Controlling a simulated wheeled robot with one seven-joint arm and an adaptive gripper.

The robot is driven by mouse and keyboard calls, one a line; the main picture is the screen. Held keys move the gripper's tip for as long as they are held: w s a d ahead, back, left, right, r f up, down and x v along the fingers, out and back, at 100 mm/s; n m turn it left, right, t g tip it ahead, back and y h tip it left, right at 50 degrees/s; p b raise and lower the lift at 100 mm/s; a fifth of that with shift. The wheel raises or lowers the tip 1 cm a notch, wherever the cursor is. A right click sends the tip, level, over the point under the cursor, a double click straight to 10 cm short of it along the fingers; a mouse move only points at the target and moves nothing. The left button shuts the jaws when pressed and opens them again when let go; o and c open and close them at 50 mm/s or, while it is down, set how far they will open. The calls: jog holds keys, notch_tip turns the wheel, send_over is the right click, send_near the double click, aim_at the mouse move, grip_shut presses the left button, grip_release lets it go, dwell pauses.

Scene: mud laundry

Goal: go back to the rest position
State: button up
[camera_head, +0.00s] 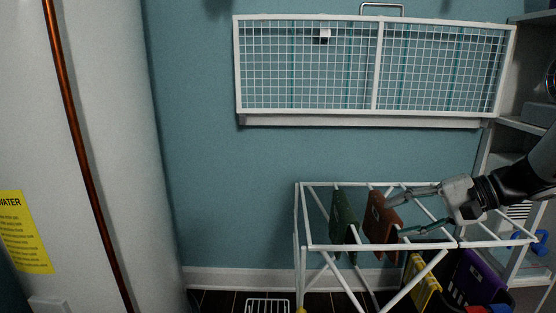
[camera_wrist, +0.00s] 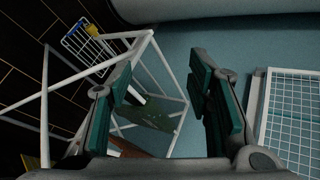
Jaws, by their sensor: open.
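My gripper (camera_head: 405,212) reaches in from the right over the white drying rack (camera_head: 299,225). Its fingers are open, with a clear gap between them in the wrist view (camera_wrist: 165,105). A brown cloth (camera_head: 380,217) hangs on the rack right by the fingertips in the head view. I cannot tell whether the fingers touch it. A green cloth (camera_head: 343,220) hangs to its left and also shows beyond the fingers in the wrist view (camera_wrist: 150,115). No held object is visible between the fingers.
A wall-mounted white wire frame (camera_head: 377,70) is above the rack. Yellow (camera_head: 422,284) and purple (camera_head: 472,277) items are low at the right, beside shelves (camera_head: 520,125). A large white cylinder (camera_head: 100,130) stands left. A small wire basket (camera_head: 267,305) is on the floor.

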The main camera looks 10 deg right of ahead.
jog(key=s+a+r+n+g+h, duration=0.1)
jog(key=s+a+n+g, duration=0.2)
jog(key=s+a, duration=0.5)
jog(key=s+a+r+n+g+h, duration=0.15)
jog(key=s+a+g, duration=0.3)
jog(key=a, duration=0.55)
jog(key=s+f+n+h, duration=0.3)
jog(key=s+n+h, duration=0.3)
jog(key=s, duration=1)
notch_tip(320, 180, up, 34)
jog(key=t+p, duration=0.4)
jog(key=p, duration=2.9)
jog(key=shift+s+d+r+m+t+h, duration=0.15)
jog(key=shift+d+r+m+t+h, duration=0.05)
jog(key=shift+d+m+t+h, duration=0.15)
